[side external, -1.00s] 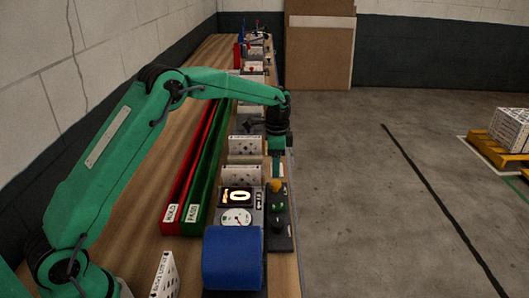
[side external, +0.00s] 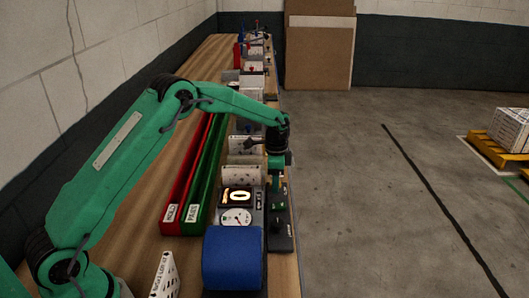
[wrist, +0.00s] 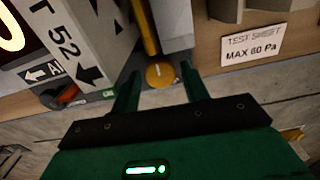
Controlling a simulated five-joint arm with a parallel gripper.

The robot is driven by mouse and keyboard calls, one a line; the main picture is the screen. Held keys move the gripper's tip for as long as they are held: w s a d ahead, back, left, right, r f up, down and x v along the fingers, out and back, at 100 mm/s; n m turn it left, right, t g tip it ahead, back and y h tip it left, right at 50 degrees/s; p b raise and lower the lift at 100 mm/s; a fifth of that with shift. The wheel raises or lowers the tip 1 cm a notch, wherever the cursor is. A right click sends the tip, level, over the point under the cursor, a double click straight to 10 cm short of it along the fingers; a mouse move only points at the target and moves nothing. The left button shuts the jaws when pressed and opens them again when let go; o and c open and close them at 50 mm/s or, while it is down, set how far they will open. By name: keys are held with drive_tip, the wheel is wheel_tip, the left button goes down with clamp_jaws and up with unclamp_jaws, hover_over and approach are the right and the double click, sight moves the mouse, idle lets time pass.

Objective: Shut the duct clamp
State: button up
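A yellow lever with a round yellow knob (wrist: 160,75), which looks like the duct clamp's handle, shows in the wrist view. It runs beside a grey block. My gripper (wrist: 161,70) is open, with one green finger on each side of the knob. I cannot tell whether the fingers touch it. In the side view my gripper (side external: 276,181) points down over the front edge of the bench equipment and hides the knob. The clamp's jaw is not clearly visible.
A glowing display (side external: 237,195) and a round dial (side external: 236,217) stand beside the gripper, with a blue roll-shaped part (side external: 232,258) nearer the camera. Red (side external: 185,195) and green (side external: 208,180) trays run along the bench. A white box (wrist: 85,45) is close to the left finger.

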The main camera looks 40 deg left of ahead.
drive_tip(key=c, duration=0.6)
drive_tip(key=shift+r+m, duration=0.1)
drive_tip(key=shift+m, duration=2.2)
drive_tip(key=shift+c, duration=0.2)
drive_tip(key=o, duration=1)
drive_tip(key=shift+r, duration=3.9)
